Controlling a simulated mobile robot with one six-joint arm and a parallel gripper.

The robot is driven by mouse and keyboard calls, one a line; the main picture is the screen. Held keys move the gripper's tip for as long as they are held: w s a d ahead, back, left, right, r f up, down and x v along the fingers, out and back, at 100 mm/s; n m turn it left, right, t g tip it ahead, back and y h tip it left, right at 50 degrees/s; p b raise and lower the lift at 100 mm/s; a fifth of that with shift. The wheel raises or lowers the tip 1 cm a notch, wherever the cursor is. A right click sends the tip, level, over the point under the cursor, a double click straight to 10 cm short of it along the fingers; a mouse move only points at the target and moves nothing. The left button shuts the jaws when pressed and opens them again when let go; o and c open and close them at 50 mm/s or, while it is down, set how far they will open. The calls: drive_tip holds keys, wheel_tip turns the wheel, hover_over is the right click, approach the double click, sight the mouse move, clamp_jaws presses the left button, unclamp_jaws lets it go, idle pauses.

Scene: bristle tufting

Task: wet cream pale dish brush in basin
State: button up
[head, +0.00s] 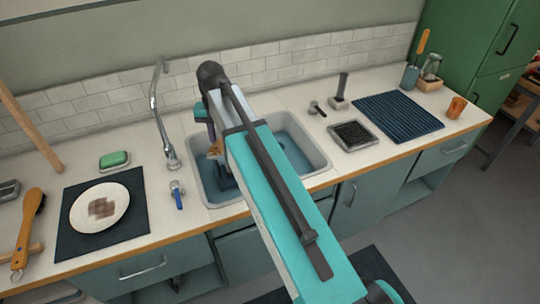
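The basin (316,160) is a pale sink set in the counter, with blue water in it. My arm reaches across it from the lower right. My gripper (215,150) points down over the left part of the basin, mostly hidden behind my arm. A small tan-orange piece shows at it; I cannot tell whether this is a held brush or whether the fingers are shut. I cannot pick out a cream pale dish brush for certain. An orange-handled brush with dark bristles (30,225) lies at the far left.
A tall tap (155,115) stands left of the basin, near a blue-handled item (178,195). A plate with a brown stain (85,215) lies on a dark mat. A green sponge (114,159) sits behind. Right are a black tray (353,135) and ribbed mat (397,116).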

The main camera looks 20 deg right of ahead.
drive_tip(key=shift+r+p, duration=1.1)
drive_tip(key=shift+r, duration=0.5)
